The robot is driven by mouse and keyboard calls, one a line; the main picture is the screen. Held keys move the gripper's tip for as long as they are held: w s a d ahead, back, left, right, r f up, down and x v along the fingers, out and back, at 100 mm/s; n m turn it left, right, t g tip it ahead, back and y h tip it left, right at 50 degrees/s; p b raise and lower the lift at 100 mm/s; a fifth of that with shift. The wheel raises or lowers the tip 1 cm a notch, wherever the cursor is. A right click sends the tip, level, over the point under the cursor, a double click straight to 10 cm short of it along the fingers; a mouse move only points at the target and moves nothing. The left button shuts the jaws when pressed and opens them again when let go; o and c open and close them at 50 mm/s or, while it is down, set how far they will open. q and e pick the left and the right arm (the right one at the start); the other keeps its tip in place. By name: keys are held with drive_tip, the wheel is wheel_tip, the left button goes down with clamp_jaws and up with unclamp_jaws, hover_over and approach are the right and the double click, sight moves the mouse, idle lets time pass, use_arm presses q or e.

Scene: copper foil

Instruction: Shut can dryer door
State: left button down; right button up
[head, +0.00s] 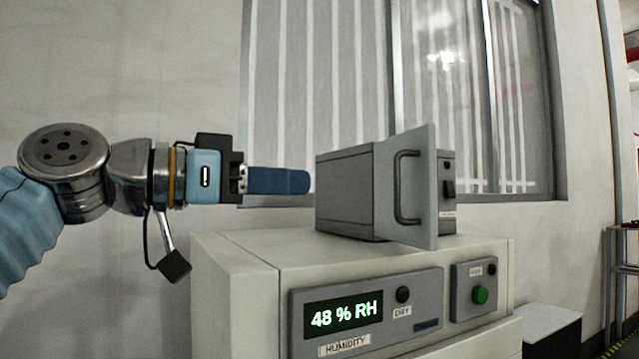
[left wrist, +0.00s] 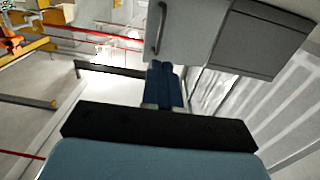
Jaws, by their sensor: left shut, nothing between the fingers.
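The can dryer is a grey box (head: 343,192) on top of a pale cabinet. Its door (head: 425,165) is a flat grey panel with a dark bar handle (head: 400,188), standing open at an angle to the box. My left gripper (head: 308,182) is shut and empty, with its blue fingers level with the box and just left of it, apparently apart from the door. In the left wrist view the shut fingers (left wrist: 162,66) point toward the door (left wrist: 192,35), with the box (left wrist: 265,38) to its right. The dryer's interior is hidden. My right gripper is out of view.
The cabinet (head: 235,265) has a front panel with a green "48 % RH" display (head: 343,313) and a green button (head: 480,295). A barred window (head: 320,100) is behind the dryer. Open air lies left of the box, around my arm.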

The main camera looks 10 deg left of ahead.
sight(396, 186)
use_arm(q)
drive_tip(key=p+x, duration=0.2)
drive_tip(key=x, duration=1)
drive_tip(key=shift+w+d+f+p, duration=0.1)
drive_tip(key=shift+w+d+p, duration=0.1)
drive_tip(key=shift+d+p, duration=0.15)
drive_tip(key=shift+a, duration=0.1)
drive_tip(key=shift+s, duration=0.1)
